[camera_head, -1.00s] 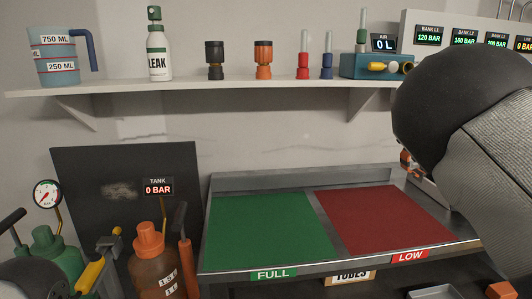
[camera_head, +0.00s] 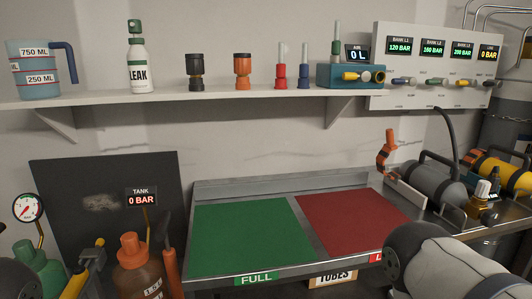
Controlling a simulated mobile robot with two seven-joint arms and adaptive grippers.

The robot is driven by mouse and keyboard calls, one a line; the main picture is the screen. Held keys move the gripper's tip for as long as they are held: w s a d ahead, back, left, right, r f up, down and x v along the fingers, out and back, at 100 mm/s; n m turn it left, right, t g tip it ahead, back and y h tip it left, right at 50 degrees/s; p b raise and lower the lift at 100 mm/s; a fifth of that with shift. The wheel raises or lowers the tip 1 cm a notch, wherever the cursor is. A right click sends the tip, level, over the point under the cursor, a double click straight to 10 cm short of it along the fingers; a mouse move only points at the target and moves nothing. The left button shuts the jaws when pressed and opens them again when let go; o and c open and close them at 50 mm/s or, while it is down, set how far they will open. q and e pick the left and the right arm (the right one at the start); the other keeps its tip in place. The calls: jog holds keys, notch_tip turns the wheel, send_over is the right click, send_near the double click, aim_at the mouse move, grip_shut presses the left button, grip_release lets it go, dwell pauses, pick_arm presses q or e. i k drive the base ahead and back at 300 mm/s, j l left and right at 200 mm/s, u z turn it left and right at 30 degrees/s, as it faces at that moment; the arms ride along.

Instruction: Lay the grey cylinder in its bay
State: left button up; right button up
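A grey cylinder (camera_head: 436,182) with a black handle lies on its side on the bench at the right, beyond the red bay. The tray holds a green bay (camera_head: 250,235) labelled FULL and a red bay (camera_head: 350,220) whose label is partly hidden by my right arm. Both bays look empty. Which bay belongs to the grey cylinder cannot be told from the picture. Neither gripper is in view; only a rounded part of my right arm shows at the lower right and a bit of my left arm at the lower left corner.
A yellow cylinder (camera_head: 500,172) lies right of the grey one. An orange-topped fitting (camera_head: 388,153) stands at the tray's right end. A brown bottle (camera_head: 139,268) and a green cylinder (camera_head: 38,262) stand at lower left. The shelf (camera_head: 180,97) carries a jug and fittings.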

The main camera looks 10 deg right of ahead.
aim_at(462, 212)
jog(key=k+z, duration=0.2)
jog(key=z, duration=1.25)
